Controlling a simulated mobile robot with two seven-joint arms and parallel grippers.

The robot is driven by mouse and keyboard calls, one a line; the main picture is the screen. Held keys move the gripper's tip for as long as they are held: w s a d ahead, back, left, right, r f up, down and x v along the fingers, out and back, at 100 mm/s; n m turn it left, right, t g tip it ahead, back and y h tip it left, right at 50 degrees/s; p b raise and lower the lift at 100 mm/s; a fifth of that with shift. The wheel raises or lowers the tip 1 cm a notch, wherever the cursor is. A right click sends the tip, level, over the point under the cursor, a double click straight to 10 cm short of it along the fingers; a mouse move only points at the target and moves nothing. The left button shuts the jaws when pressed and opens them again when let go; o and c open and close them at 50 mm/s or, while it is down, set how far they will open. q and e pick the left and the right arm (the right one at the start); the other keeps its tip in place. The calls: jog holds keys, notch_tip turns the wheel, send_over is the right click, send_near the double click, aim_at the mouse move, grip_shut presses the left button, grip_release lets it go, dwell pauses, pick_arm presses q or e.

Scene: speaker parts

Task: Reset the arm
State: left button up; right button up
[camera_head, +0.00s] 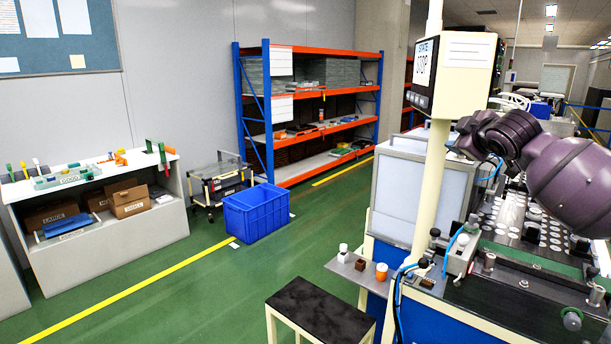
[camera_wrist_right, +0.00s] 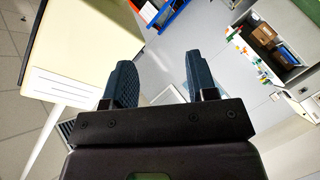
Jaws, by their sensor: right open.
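My right arm (camera_head: 575,175), dark purple, comes in from the right edge of the head view. It is raised above the machine bench, and its far end is close to the cream post. The fingers are too small or hidden to make out there. In the right wrist view my right gripper (camera_wrist_right: 158,80) shows two dark blue ribbed fingers, spread wide with nothing between them. My left gripper and left arm are not in view.
A cream post (camera_head: 433,190) carries a control box (camera_head: 467,65) close beside my right arm. Below lies the machine bench (camera_head: 500,305) with fixtures. A black-topped stool (camera_head: 320,310), blue crate (camera_head: 255,212), shelf rack (camera_head: 310,50) and white workbench (camera_head: 110,235) stand left. Green floor between is clear.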

jog(key=s+a+f+m+y, duration=0.1)
jog(key=s+a+f, duration=0.3)
jog(key=f, duration=0.5)
jog(key=s+a+f+m+t+y, duration=0.1)
jog(key=s+a+f+y, duration=0.2)
jog(key=f, duration=0.6)
jog(key=s+a+f+m, duration=0.1)
jog(key=s+a+f, duration=0.35)
jog(key=f, duration=0.45)
jog(key=s+d+f+m+g+h+b, duration=0.1)
jog(key=s+d+f+m+g+h, duration=0.1)
jog(key=s+f, duration=1.2)
jog(key=s+d+f+m+g+h+b, duration=0.1)
jog(key=s+f+m, duration=0.4)
jog(key=s+f, duration=0.9)
jog(key=s+d+g+h, duration=0.1)
jog(key=s, duration=0.4)
jog(key=shift+s+f+g+h, duration=0.2)
jog(key=shift+s+g+h, duration=0.1)
jog(key=shift+h, duration=0.1)
